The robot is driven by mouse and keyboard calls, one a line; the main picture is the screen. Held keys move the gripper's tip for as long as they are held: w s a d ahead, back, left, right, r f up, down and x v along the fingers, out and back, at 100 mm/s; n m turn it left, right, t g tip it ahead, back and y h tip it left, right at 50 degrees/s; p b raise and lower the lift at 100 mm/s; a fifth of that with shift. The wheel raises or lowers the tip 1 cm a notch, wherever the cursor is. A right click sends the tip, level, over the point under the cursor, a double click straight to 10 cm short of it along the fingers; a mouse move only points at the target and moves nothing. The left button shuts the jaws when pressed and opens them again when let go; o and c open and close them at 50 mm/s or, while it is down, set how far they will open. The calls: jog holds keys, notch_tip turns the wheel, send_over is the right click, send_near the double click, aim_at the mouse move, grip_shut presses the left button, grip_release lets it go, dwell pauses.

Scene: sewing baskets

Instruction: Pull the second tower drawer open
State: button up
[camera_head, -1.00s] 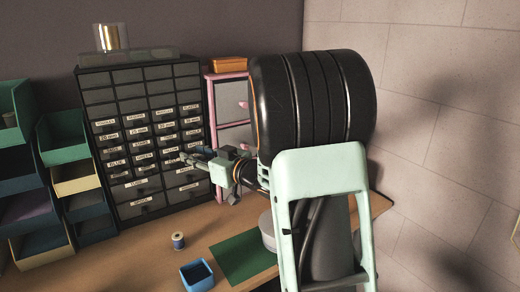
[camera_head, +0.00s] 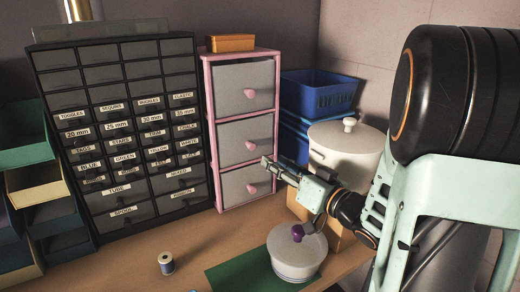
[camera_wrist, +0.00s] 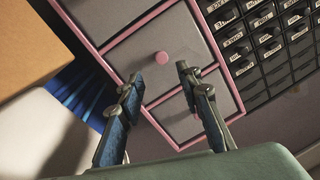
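The tower has a pink frame (camera_head: 207,135) and three grey drawers, each with a pink knob. The second, middle drawer (camera_head: 235,145) looks shut, and its knob (camera_head: 253,140) is clear in the head view. My gripper (camera_head: 268,166) is in front of the tower, below and right of that knob in the picture. In the wrist view my gripper (camera_wrist: 158,73) is open and empty. A pink knob (camera_wrist: 162,57) shows between and beyond its fingertips, on a grey drawer front that appears to be the middle one. No contact is visible.
A black labelled drawer cabinet (camera_head: 47,75) stands left of the tower. Blue bins (camera_head: 315,95) and a white lidded pot (camera_head: 350,148) stand right. A smaller lidded pot (camera_head: 295,254), green mat (camera_head: 235,278) and thread spool (camera_head: 166,263) occupy the table. An orange box (camera_head: 231,43) tops the tower.

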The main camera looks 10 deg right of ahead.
aim_at(253, 149)
jog(key=b+x, duration=0.1)
jog(key=x, duration=0.9)
jog(key=shift+s+f, duration=0.1)
grip_shut()
